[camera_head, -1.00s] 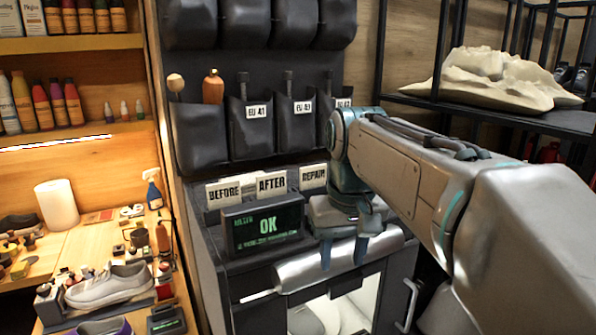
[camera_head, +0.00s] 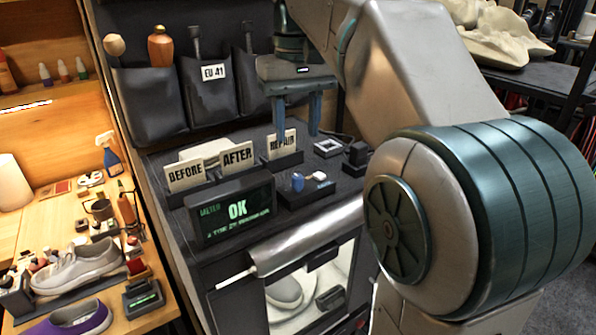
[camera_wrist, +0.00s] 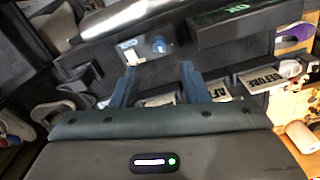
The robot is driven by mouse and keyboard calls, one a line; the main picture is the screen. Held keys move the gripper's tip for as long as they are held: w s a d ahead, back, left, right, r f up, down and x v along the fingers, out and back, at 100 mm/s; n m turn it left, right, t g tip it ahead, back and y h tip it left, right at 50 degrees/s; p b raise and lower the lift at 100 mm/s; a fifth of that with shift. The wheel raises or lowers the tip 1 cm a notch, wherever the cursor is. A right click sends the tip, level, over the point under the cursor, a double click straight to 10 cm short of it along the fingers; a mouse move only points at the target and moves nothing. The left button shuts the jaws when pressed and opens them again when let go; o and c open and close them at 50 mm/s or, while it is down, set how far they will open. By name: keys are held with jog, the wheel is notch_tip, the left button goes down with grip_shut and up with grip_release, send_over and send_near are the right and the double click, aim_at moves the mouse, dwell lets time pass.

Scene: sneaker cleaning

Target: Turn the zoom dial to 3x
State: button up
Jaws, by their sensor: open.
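A small blue knob (camera_head: 297,182) stands on a low black block (camera_head: 305,196) beside the "OK" screen (camera_head: 235,212); it may be the zoom dial, but no zoom marks are readable. A small white piece (camera_head: 319,176) is to its right on the same block.
"BEFORE" (camera_head: 186,174) and "AFTER" (camera_head: 237,157) cards stand left of the block. A white-framed square (camera_head: 328,147) and a small black device (camera_head: 357,153) sit behind it to the right. Hanging pockets (camera_head: 210,90) line the back. A lit compartment (camera_head: 310,285) is below.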

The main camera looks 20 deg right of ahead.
aim_at(298, 176)
notch_tip(298, 176, down, 9)
jog(key=shift+f, duration=0.2)
dwell(0.3)
grip_shut()
